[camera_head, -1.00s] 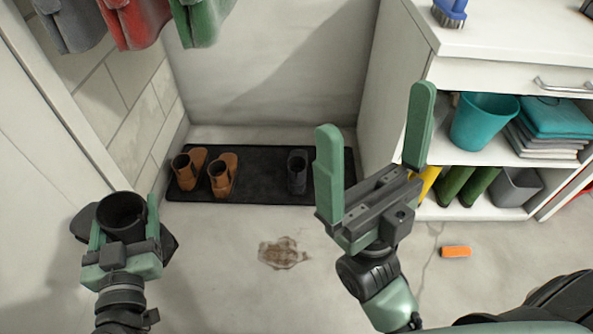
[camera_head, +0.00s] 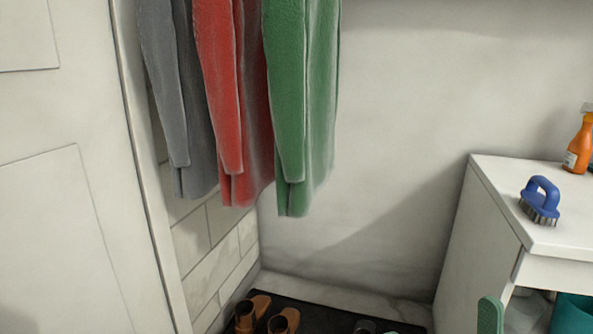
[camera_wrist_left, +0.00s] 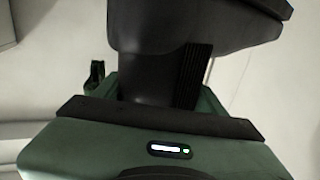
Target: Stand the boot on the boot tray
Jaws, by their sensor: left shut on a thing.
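The boot (camera_wrist_left: 152,70) is dark, almost black, and fills the upper middle of the left wrist view. My left gripper (camera_wrist_left: 150,98) is shut on it; the grip itself is mostly hidden by the boot and the gripper's body. Neither shows in the head view. The boot tray (camera_head: 324,318) is a black mat on the floor at the bottom of the head view, cut off by the frame.
Grey, red and green coats (camera_head: 300,110) hang above. A white cabinet (camera_head: 500,215) with a blue brush (camera_head: 541,199) and orange bottle (camera_head: 579,145) stands right.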

